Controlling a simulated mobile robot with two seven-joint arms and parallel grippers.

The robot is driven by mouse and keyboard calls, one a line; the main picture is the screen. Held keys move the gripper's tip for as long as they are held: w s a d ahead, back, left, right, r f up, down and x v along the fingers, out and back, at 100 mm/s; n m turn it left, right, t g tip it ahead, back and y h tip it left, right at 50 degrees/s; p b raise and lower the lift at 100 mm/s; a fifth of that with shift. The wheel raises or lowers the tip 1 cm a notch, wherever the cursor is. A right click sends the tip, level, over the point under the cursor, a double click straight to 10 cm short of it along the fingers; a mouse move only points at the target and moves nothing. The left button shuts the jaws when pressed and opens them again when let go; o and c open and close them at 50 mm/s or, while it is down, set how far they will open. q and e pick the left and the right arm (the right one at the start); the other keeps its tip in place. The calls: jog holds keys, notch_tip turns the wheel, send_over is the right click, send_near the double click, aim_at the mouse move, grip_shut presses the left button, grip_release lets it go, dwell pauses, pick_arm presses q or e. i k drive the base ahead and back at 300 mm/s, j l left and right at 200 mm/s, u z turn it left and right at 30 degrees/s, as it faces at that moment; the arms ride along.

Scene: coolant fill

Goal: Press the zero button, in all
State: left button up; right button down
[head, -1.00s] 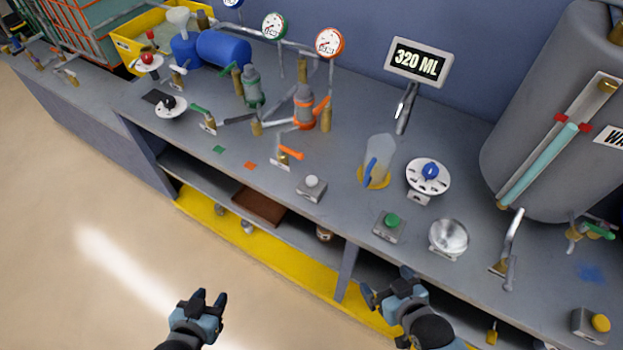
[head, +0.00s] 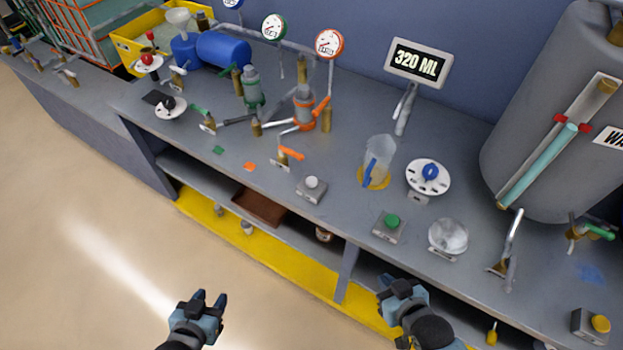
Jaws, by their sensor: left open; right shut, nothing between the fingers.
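A grey box with a white button (head: 312,184) sits near the bench's front edge. A similar box with a green button (head: 392,221) sits right of it, and one with a yellow button (head: 600,323) at the far right. No label tells me which is the zero button. The display (head: 418,63) reads 320 ML. A clear jug with a blue handle (head: 378,155) stands on a yellow disc. My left gripper (head: 209,298) is open and empty, low in front of the bench. My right gripper (head: 397,283) is shut and empty, below the green button, touching no button.
A white dial with a blue knob (head: 428,178) and a clear round dome (head: 448,236) stand right of the jug. A large grey tank (head: 535,110) fills the right. Valves, gauges and a blue cylinder (head: 223,49) crowd the left. The floor in front is free.

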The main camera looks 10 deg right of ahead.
aim_at(310, 182)
jog(key=i+j+z, duration=0.15)
jog(key=j, duration=0.3)
jog(key=i+j+z, duration=0.15)
jog(key=j, duration=0.3)
jog(key=i+j+z, duration=0.15)
jog(key=j, duration=0.35)
jog(key=i+j+z, duration=0.2)
jog(key=j, duration=0.3)
jog(key=j+z, duration=0.15)
jog(key=j, duration=0.35)
jog(key=k, duration=0.05)
